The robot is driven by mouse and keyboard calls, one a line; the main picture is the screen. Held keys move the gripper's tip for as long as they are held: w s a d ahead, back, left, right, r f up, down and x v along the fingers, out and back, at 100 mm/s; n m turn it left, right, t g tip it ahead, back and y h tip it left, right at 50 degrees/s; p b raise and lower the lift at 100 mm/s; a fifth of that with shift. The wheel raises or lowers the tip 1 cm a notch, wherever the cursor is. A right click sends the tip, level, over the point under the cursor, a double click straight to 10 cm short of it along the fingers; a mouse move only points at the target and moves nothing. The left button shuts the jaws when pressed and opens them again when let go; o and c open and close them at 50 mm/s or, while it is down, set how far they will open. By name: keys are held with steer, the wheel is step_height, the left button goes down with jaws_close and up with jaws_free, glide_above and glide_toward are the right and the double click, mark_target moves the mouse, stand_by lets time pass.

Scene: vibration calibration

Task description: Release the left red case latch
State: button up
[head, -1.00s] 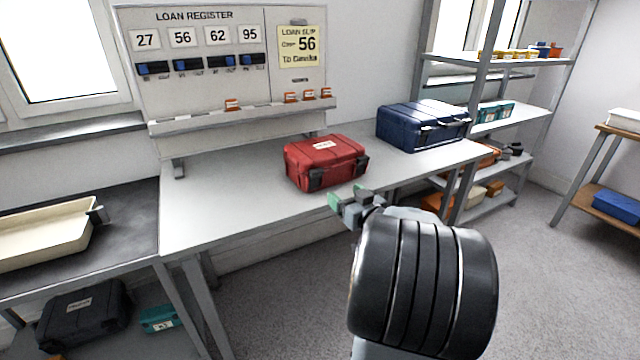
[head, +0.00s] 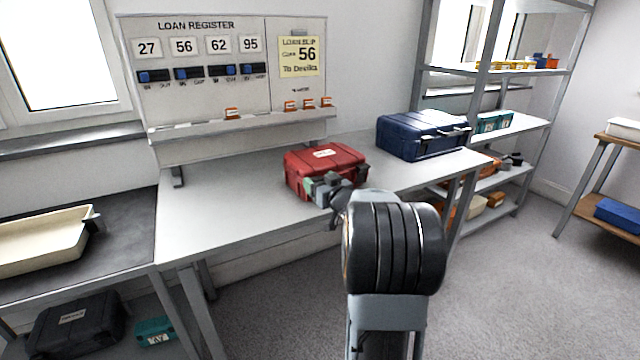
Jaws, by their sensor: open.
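The red case (head: 325,160) sits closed on the light grey table, with a white label on its lid. Its front faces me. My gripper (head: 314,188) is open in front of the left part of the case's front, where the left latch is. The gripper hides that latch, so I cannot tell its state or whether the fingers touch it. The right latch (head: 361,174) shows partly at the right of the case's front.
A blue case (head: 422,134) stands on the table to the right. The loan register board (head: 200,80) stands behind the table. The table (head: 220,205) is clear left of the red case. A cream tray (head: 45,240) lies on the dark bench at left.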

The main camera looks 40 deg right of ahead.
steer(key=c, duration=0.9)
steer(key=shift+f+b, duration=0.45)
steer(key=shift+b, duration=0.8)
steer(key=t+b, duration=0.1)
steer(key=b, duration=0.2)
steer(key=f+t+b, duration=0.1)
steer(key=b, duration=0.2)
steer(key=shift+s+f+t, duration=0.1)
steer(key=shift+s+t, duration=0.15)
steer(key=shift+t, duration=0.15)
steer(key=t+b, duration=0.1)
steer(key=b, duration=0.1)
steer(key=t+b, duration=0.1)
steer(key=b, duration=0.4)
steer(key=shift+s+f+t, duration=0.25)
steer(key=shift+f+t, duration=0.05)
steer(key=shift+t, duration=0.1)
steer(key=t+b, duration=0.1)
steer(key=b, duration=0.2)
steer(key=shift+t+h, duration=0.3)
steer(key=shift+t, duration=0.1)
steer(key=shift+s+r+h+b, duration=0.1)
steer(key=shift+r+h+b, duration=0.05)
steer(key=shift+h+b, duration=0.15)
